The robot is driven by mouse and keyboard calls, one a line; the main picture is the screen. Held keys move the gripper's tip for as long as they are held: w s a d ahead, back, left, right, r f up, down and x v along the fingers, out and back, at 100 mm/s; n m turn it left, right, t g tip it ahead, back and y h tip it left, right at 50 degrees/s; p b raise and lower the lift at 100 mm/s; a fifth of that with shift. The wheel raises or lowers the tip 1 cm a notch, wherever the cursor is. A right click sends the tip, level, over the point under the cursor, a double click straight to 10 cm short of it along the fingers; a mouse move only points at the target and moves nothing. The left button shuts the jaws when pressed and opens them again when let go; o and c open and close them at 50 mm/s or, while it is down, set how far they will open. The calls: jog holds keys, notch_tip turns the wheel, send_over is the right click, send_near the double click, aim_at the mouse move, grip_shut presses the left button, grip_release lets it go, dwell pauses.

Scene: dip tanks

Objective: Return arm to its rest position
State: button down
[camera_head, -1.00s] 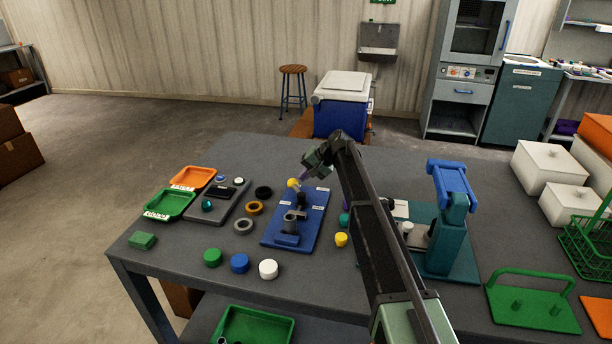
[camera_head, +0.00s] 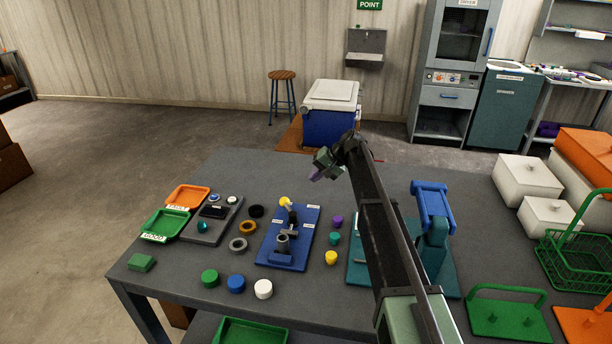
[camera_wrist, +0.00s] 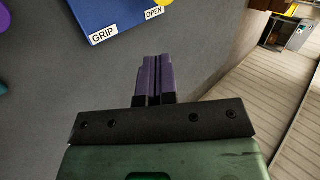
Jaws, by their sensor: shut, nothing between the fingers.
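My gripper (camera_head: 316,175) is raised above the back part of the grey table, beyond the blue board (camera_head: 298,247). In the wrist view its two purple fingers (camera_wrist: 154,78) are together with nothing between them. The blue board shows at the top of the wrist view, with labels reading GRIP and OPEN. In the head view the board carries a grey upright fixture (camera_head: 283,243) and a yellow knob (camera_head: 284,202). My arm hides part of the table and the teal stand.
A teal stand with a blue top (camera_head: 433,205) is right of my arm. White boxes (camera_head: 527,176) and a green basket (camera_head: 578,262) stand at the right. Trays, rings and caps lie at the left. A blue cooler (camera_head: 330,128) is behind the table.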

jog(key=s+d+f+h, duration=0.1)
jog(key=s+d+h, duration=0.1)
jog(key=s, duration=1.2)
jog(key=s+d+f+n+h, duration=0.1)
jog(key=s+d+f+h, duration=0.1)
jog(key=s, duration=1.2)
jog(key=s+d+f+g+h, duration=0.1)
jog(key=s+d+h, duration=0.3)
jog(key=s, duration=1)
jog(key=shift+s+d+f+n, duration=0.2)
jog(key=shift+d+n, duration=0.2)
jog(key=shift+d, duration=0.15)
